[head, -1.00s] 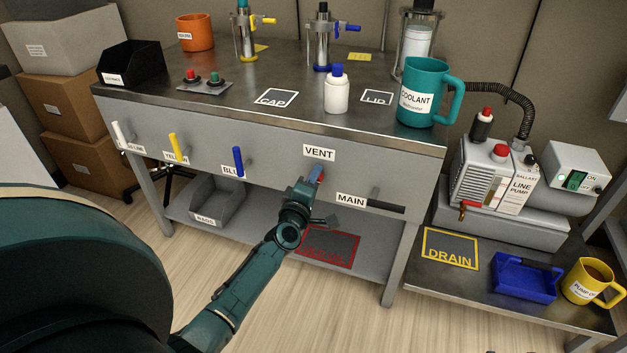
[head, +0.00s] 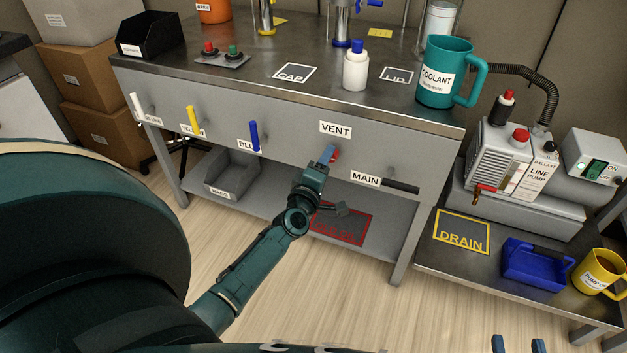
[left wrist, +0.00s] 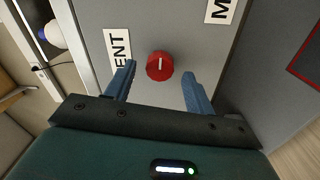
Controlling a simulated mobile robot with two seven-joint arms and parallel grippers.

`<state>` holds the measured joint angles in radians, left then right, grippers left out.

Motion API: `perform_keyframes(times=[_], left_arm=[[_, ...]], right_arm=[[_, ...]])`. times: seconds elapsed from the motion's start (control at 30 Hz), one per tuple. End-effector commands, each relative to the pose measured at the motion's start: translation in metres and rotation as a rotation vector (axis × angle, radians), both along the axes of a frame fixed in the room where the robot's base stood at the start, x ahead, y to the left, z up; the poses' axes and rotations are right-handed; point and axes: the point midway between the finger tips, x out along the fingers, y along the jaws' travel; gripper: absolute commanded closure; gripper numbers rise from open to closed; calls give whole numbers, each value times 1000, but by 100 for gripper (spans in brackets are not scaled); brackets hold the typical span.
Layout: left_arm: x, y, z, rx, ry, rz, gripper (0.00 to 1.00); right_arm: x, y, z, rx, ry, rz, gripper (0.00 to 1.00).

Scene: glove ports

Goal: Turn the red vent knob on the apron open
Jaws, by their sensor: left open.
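The red vent knob (head: 336,155) sits on the grey apron just below the VENT label (head: 335,129). In the head view it is partly hidden by my left gripper (head: 327,155). In the left wrist view the round red knob (left wrist: 160,66) faces the camera, with a white pointer line running roughly up and down the picture. My left gripper (left wrist: 159,74) is open there, one blue finger on each side of the knob, with gaps between. I cannot tell how deep the fingertips reach. My right gripper (head: 517,346) shows only its two separated fingertips at the bottom edge.
The MAIN handle (head: 400,186) is right of the knob; blue (head: 254,136), yellow (head: 193,121) and white (head: 138,106) handles are left. A teal coolant mug (head: 446,75) stands on the bench above. A grey bin (head: 231,177) is on the lower shelf.

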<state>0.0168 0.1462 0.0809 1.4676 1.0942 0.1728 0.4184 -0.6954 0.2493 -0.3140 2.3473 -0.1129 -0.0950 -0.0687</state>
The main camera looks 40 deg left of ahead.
Motion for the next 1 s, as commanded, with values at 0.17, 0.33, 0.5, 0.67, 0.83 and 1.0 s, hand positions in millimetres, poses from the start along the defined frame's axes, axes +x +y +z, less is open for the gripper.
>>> perform_keyframes(times=[0.17,0.33,0.5,0.67,0.83,1.0], left_arm=[[-43,-10,0,1,5,-1,46],[-76,-18,-2,1,4,-1,46],[-95,-23,-2,1,1,-1,46],[-101,-24,-2,0,0,0,46],[-101,-24,-2,0,-1,0,46],[-101,-24,-2,1,0,0,46]], right_arm=[[0,-3,2,-1,61,-16,64],[-1,-5,1,-5,99,-21,64],[-2,-5,0,-6,115,-22,64],[-2,-5,-1,-7,123,-23,64],[-2,-5,-2,-8,125,-23,64],[-2,-5,-2,-8,125,-23,64]])
